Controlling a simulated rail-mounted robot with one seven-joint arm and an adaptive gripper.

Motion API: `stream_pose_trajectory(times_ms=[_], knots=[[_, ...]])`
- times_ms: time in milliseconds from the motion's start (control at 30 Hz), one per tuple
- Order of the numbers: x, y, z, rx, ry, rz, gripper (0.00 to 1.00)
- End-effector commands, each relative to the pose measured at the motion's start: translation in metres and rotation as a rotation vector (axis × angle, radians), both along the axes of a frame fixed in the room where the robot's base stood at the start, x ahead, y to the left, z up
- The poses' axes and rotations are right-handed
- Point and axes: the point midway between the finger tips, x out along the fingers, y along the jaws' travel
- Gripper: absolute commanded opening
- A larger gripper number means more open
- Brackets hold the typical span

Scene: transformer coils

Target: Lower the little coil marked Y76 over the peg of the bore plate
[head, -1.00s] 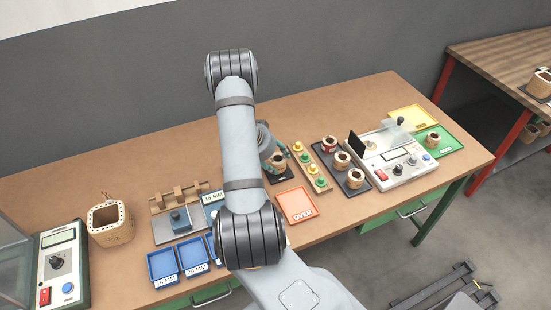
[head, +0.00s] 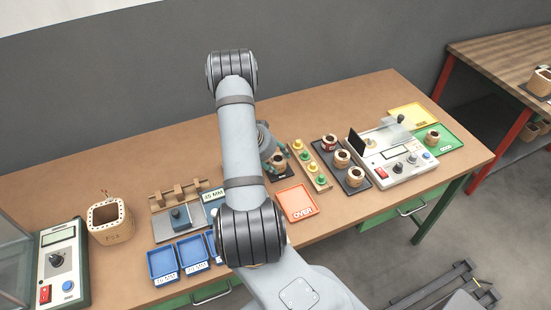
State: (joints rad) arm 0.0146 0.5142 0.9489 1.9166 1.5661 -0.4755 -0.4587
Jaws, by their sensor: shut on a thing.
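My gripper (head: 270,147) shows only in part beyond my arm link, left of the row of coloured knobs. It is shut on a small tan coil (head: 278,161), whose marking I cannot read. The coil is close above or around the middle of the dark bore plate (head: 283,176). The peg is hidden, so I cannot tell whether the coil is around it or resting on the plate.
To the right stand a wooden strip with yellow and green knobs (head: 310,166), a dark tray with three coils (head: 366,186) and a tester (head: 403,160). A large coil (head: 111,221) stands left.

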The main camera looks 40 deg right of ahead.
Motion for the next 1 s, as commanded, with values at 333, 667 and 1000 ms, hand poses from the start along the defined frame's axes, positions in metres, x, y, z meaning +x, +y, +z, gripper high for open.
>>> stream_pose_trajectory(times_ms=[333,667,1000], knots=[[0.0,-0.0003,-0.0015,-0.001,0.0,0.0,0.19],[0.0,-0.0002,-0.0062,0.0,0.0,0.0,0.56],[-0.0001,0.0,-0.0063,0.0,0.0,0.0,0.71]])
